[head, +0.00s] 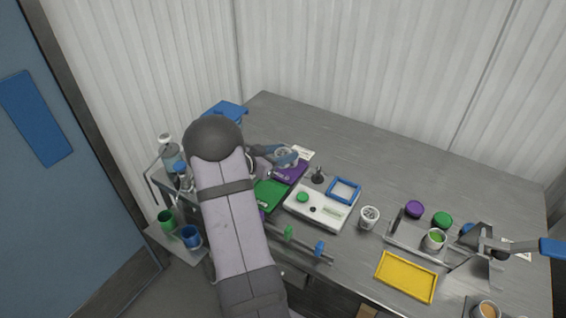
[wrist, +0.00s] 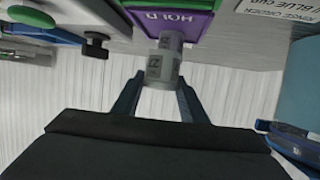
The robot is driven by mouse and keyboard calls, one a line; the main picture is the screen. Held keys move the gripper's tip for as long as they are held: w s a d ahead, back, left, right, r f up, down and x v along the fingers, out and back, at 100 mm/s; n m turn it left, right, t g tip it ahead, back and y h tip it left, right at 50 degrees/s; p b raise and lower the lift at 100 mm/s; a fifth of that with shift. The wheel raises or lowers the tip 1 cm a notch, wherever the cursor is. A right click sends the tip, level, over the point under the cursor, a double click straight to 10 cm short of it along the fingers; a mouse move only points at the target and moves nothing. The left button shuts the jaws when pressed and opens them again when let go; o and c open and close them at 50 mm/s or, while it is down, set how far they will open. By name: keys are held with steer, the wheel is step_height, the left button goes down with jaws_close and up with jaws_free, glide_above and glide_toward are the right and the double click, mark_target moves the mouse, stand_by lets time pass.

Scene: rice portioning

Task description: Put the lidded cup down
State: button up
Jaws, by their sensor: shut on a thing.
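My gripper (head: 286,154) is shut on the lidded cup (head: 283,160) at the far left part of the bench, over the purple pad (head: 292,174). In the wrist view, which looks upside down, the cup (wrist: 163,66) is pale grey with a dark printed mark and sits upright between the two fingers (wrist: 158,92). The pad (wrist: 175,22) there reads "HOLD". The cup's base is at the pad's edge in that view; I cannot tell whether it touches. The lid is hard to make out.
A green pad (head: 270,194) lies in front of the purple pad. A white scale (head: 325,213), blue frame (head: 345,190) and white cup (head: 370,217) stand to the right. Farther right are a yellow tray (head: 407,277) and several lids.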

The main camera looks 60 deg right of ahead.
steer(key=shift+f+p, duration=0.3)
steer(key=shift+f, duration=1.75)
steer(key=shift+f, duration=0.1)
steer(key=o, duration=1.1)
steer(key=shift+o, duration=0.2)
steer(key=shift+a+r, duration=0.15)
steer(key=shift+r, duration=0.05)
steer(key=shift+w+a+r+p, duration=0.3)
steer(key=shift+a+p, duration=0.2)
steer(key=shift+p, duration=0.3)
steer(key=a+p, duration=0.1)
steer(key=a, duration=0.3)
steer(key=w+a+p, duration=0.1)
steer(key=a, duration=0.4)
steer(key=w+a+p, duration=0.1)
steer(key=a, duration=0.3)
steer(key=shift+w+a+r, duration=0.1)
steer(key=shift+w+a, duration=0.05)
steer(key=shift+w, duration=0.1)
